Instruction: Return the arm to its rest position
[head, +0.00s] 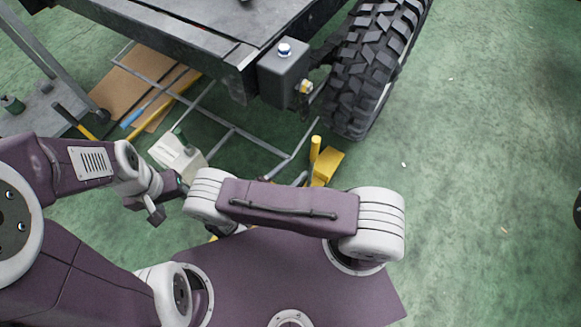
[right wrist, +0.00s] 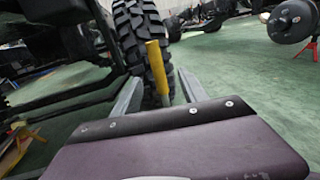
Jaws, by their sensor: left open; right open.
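My right arm (head: 290,203) is folded across the lower middle of the head view, and its link hides most of the right gripper there. In the right wrist view the right gripper (right wrist: 160,88) shows two grey fingers spread apart, with nothing held between them. A yellow post (right wrist: 156,68) stands in line with the gap, beyond the fingers. My left gripper (head: 163,203) is at the left of the head view, pointing down, open and seemingly empty.
A dark vehicle frame with a grey box (head: 284,75) and a large tyre (head: 372,65) stands ahead. A yellow stand (head: 326,166) is on the floor just beyond my right arm. A white container (head: 177,155) is near my left gripper. Green floor at right is clear.

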